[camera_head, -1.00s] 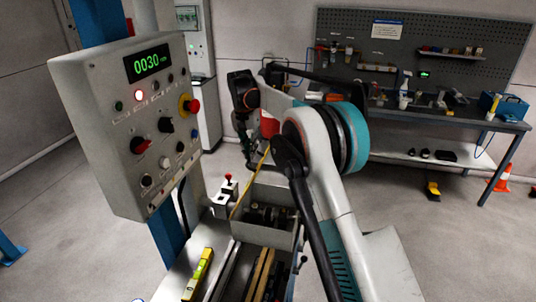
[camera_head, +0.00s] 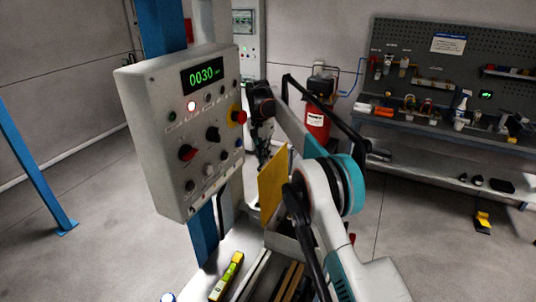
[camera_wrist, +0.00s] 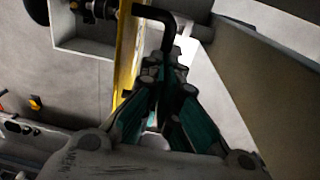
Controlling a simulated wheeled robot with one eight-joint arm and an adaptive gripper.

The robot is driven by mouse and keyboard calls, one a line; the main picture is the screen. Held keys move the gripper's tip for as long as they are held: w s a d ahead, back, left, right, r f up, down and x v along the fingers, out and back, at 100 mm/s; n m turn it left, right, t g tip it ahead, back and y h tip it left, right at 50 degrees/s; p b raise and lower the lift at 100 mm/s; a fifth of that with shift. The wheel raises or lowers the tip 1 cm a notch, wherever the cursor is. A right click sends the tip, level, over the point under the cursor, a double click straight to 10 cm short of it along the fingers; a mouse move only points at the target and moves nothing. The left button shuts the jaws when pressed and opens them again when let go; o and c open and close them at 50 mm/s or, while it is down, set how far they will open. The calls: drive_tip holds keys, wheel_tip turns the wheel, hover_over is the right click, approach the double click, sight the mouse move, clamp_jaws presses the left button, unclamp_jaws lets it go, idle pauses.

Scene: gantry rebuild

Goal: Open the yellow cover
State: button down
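The yellow cover (camera_head: 272,187) stands steeply raised above the grey box (camera_head: 282,243) in the head view, its broad face showing. In the wrist view the cover (camera_wrist: 127,55) is edge-on, a narrow yellow strip. A black bent handle (camera_wrist: 172,24) reaches from the cover to my gripper (camera_wrist: 165,70). The fingers are close together around the handle's end and look shut on it. In the head view my gripper (camera_head: 263,145) is just above and left of the cover, small and dark; its fingertips are unclear there.
A control box (camera_head: 180,130) with buttons and a 0030 display stands close left of my gripper, on a blue post (camera_head: 203,236). A yellow level (camera_head: 228,275) lies in front. A red cylinder (camera_head: 317,122) and a workbench (camera_head: 450,180) stand behind. Floor at right is open.

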drive_tip(key=shift+s+a+f, duration=0.1)
drive_tip(key=shift+s+f, duration=0.05)
drive_tip(key=shift+f, duration=0.45)
drive_tip(key=shift+s+a+f, duration=0.1)
drive_tip(key=shift+s+f, duration=0.05)
drive_tip(key=shift+f, duration=0.45)
drive_tip(key=c, duration=1.7)
unclamp_jaws()
drive_tip(key=shift+w, duration=0.15)
drive_tip(key=shift+d, duration=0.1)
